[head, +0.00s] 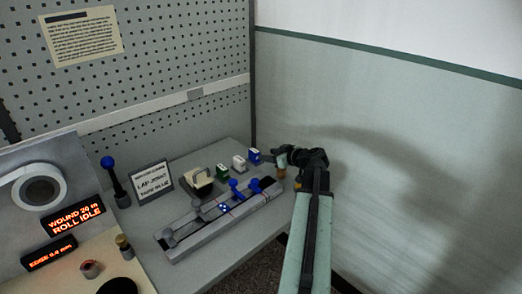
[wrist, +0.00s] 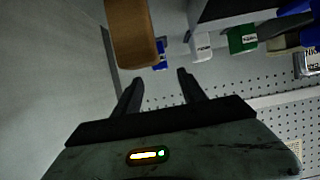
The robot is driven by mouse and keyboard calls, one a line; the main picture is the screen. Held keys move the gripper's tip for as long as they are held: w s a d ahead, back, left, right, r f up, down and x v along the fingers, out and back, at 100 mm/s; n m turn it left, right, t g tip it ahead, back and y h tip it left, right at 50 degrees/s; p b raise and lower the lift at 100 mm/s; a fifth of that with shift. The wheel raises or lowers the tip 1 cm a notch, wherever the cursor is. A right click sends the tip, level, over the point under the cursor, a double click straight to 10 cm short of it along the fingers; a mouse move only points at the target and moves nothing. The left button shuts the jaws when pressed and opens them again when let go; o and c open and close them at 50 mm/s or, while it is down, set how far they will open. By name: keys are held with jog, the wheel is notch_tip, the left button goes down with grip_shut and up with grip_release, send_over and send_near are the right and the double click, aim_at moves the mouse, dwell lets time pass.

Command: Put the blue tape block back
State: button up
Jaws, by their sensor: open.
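The blue tape block (head: 255,156) stands at the back right of the bench, at the right end of a row with a white block (head: 239,163) and a green block (head: 222,170). My gripper (head: 281,158) is just right of the blue block, apart from it as far as I can tell. In the wrist view my gripper (wrist: 157,80) is open, with nothing between its fingers. The blue block (wrist: 160,56) shows beyond the fingertips, partly hidden by a brown object (wrist: 132,33). The white block (wrist: 200,46) and green block (wrist: 242,39) are to its right.
A grey rail fixture (head: 190,240) with blue knobs (head: 234,185) lies in front of the blocks. A sign (head: 152,181) reads "LAP-JOINT TAPE BLUE". A cream-and-dark device (head: 198,182) stands left of the green block. A pegboard (head: 180,50) and plain wall (head: 400,130) bound the bench.

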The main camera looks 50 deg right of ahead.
jog(key=v, duration=0.3)
jog(key=shift+s+r+p, duration=0.15)
jog(key=shift+s+p, duration=0.1)
jog(key=shift+p, duration=0.1)
